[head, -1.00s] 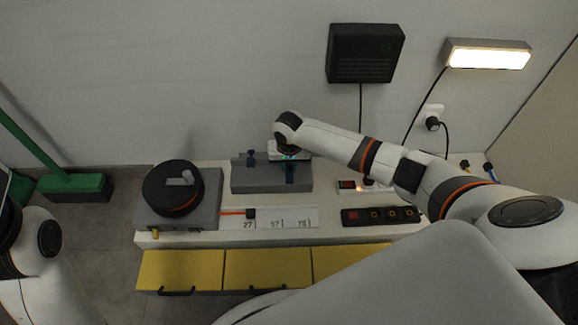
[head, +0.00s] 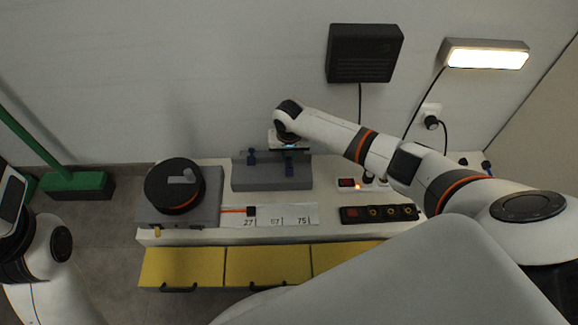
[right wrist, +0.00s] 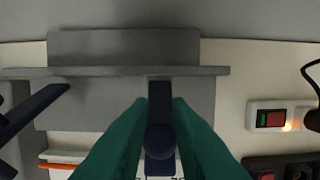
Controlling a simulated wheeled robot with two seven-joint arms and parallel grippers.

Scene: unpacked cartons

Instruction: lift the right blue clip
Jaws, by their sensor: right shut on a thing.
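The right blue clip (head: 289,165) is a dark blue piece at the right part of the grey stepped block (head: 271,181) on the bench. My right gripper (head: 288,148) is above it. In the right wrist view, the green fingers (right wrist: 160,128) are shut on this clip (right wrist: 159,95), one on each side. I cannot tell whether the clip still touches the block's thin upright plate (right wrist: 100,72). The left blue clip (head: 251,157) stands on the same block, and shows at the left of the wrist view (right wrist: 32,110). My left arm shows at the lower left, its gripper out of view.
Left of the block is a grey box with a black round reel (head: 173,187). In front lie a number strip (head: 287,214) and a black socket strip (head: 379,214). A red-lit switch (head: 347,183) is to the right. Yellow drawers (head: 268,266) line the bench front.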

